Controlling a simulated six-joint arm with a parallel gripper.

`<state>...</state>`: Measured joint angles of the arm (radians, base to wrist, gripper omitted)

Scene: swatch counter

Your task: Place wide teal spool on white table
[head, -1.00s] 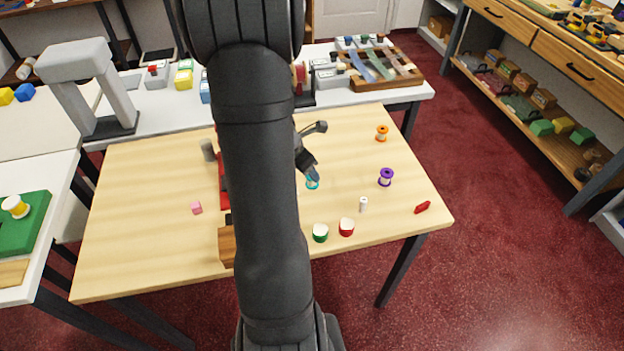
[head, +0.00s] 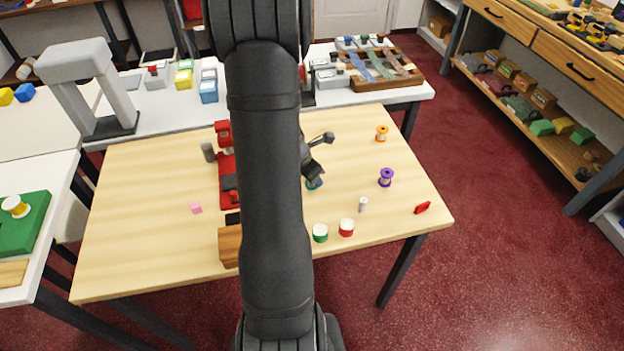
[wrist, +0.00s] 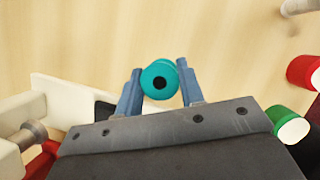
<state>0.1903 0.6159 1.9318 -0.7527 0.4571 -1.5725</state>
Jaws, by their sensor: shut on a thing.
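The wide teal spool (wrist: 160,80) is between the two blue-grey fingers of my gripper (wrist: 160,70) in the wrist view, its round end with a dark hole facing the camera. My gripper is shut on it. In the head view, the gripper (head: 314,178) is low over the wooden table, and only a little of the teal spool (head: 314,185) shows beneath it. I cannot tell whether the spool still touches the wood. A white table (head: 130,84) runs behind the wooden table, and another white surface (head: 62,172) stands at the left.
Right of my gripper are a purple spool (head: 386,177), an orange spool (head: 381,134) and a small white spool (head: 363,205). Green (head: 320,233) and red (head: 347,228) spools stand nearer. A red machine (head: 224,140) is partly behind my arm. The back white table holds boxes and a wooden rack (head: 388,82).

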